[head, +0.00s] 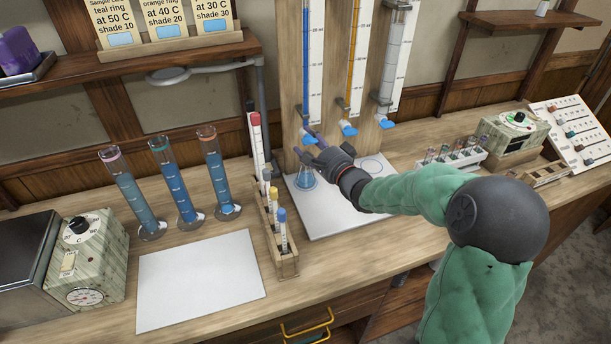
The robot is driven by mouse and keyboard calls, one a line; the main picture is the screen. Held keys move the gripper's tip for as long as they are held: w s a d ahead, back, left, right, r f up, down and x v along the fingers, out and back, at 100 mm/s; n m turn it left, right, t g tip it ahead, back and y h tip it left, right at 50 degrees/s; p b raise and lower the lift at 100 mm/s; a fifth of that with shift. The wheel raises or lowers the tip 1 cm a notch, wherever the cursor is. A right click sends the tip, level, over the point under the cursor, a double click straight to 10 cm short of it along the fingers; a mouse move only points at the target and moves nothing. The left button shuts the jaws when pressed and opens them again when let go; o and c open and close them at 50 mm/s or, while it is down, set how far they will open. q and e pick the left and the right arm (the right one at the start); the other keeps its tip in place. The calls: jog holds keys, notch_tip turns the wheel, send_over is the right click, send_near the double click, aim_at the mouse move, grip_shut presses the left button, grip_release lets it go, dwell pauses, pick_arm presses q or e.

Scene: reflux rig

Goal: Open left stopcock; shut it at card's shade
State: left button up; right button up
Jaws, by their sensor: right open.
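The left stopcock, a blue handle (309,138), sits at the foot of the left burette (316,60), which holds blue liquid. My right gripper (309,148) is open, its fingers at or just below this handle; I cannot tell whether they touch it. A flask (305,181) with blue liquid stands below on a white board (338,212), partly behind the gripper. The shade cards (163,18) stand on the upper left shelf, reading teal ring at 50 C shade 10, orange ring at 40 C shade 20, and at 30 C shade 30. My left gripper is out of view.
Middle (347,128) and right (387,123) stopcocks are close beside. Three cylinders of blue liquid, including a teal-ringed one (174,183), stand left. A marker rack (280,235) stands in front of the flask's left. A white sheet (200,279) lies clear at front left.

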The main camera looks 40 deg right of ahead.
jog(key=s+p, duration=0.1)
jog(key=s, duration=0.6)
jog(key=shift+a+p, duration=0.2)
jog(key=shift+p, duration=0.2)
dwell(0.5)
